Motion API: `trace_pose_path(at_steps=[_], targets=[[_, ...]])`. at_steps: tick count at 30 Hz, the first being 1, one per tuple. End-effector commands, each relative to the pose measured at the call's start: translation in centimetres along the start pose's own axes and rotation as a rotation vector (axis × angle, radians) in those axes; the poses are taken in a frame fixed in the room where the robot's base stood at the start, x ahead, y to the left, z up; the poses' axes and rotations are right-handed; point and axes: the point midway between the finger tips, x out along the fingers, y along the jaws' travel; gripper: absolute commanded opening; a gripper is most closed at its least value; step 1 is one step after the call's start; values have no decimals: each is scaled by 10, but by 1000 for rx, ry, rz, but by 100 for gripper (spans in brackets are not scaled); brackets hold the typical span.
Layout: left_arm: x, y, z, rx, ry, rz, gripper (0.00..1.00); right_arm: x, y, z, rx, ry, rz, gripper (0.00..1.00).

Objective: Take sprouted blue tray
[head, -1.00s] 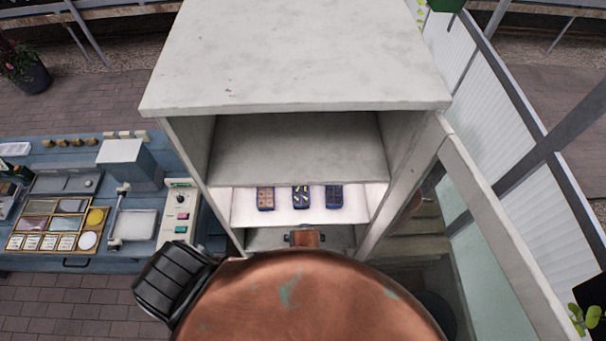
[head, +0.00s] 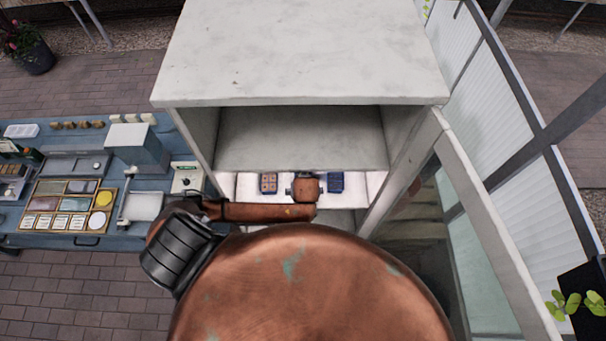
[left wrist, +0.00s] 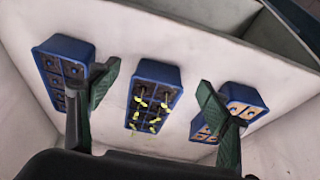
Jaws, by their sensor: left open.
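The sprouted blue tray (left wrist: 152,100), with dark soil cells and small yellow-green sprouts, shows in the middle of the left wrist view. My left gripper (left wrist: 158,80) is open, with one green finger on each side of this tray and the tray between them in the picture. I cannot tell whether the fingers touch it. In the head view my left gripper (head: 305,188) is at the lit shelf and hides the sprouted tray. My right gripper is not in view.
A blue tray with tan cells (head: 268,183) and a blue tray with dark cells (head: 336,182) lie on either side on the same shelf. The grey cabinet (head: 300,50) has side walls and a shelf above. A blue worktable (head: 50,240) stands at left.

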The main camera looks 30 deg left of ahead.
Motion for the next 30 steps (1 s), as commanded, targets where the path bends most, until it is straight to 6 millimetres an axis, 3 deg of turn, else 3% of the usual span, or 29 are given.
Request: trace_pose_path(at_steps=[2, 7, 17, 30], targets=[[3, -1, -17, -1, 5, -2, 71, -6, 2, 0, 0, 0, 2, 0], [28, 0, -11, -1, 1, -2, 71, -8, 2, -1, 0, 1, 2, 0], [34, 0, -10, -1, 0, 1, 70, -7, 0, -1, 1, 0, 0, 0], [34, 0, -10, -1, 0, 1, 40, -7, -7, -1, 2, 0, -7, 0]])
